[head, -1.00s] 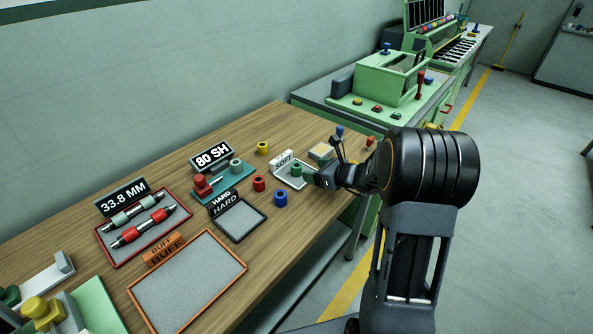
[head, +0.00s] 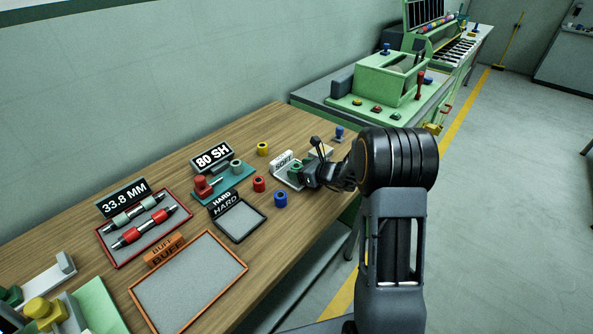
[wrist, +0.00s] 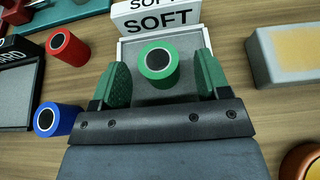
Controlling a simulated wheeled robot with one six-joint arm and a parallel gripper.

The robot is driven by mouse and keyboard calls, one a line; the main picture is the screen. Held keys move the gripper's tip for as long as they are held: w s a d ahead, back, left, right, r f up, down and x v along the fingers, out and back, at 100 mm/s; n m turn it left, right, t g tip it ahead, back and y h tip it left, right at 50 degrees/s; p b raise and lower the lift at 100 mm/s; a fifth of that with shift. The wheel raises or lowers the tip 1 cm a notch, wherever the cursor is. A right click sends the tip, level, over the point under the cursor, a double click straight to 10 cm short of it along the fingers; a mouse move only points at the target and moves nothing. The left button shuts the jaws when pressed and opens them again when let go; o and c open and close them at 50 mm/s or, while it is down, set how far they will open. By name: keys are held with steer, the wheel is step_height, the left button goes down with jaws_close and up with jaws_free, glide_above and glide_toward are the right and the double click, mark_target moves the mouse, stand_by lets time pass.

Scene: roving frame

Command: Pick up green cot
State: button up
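The green cot (wrist: 158,64) is a short green cylinder with a dark hole ringed in white. It stands upright in the grey SOFT tray (wrist: 195,38). In the wrist view my gripper (wrist: 160,80) is open, with one green finger pad on each side of the cot and a visible gap to each. In the head view the green cot (head: 296,168) shows just beyond the gripper's tip, partly covered by it, and my gripper (head: 304,172) reaches in from the right over the tray.
A blue cot (wrist: 57,119) and a red cot (wrist: 68,47) stand left of the gripper. A grey block with a yellowish top (wrist: 290,55) lies to the right. The HARD tray (head: 239,221) and a yellow cot (head: 262,148) are on the bench nearby.

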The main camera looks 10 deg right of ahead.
steer(key=c, duration=1)
steer(key=shift+o, duration=0.2)
steer(key=shift+r, duration=0.15)
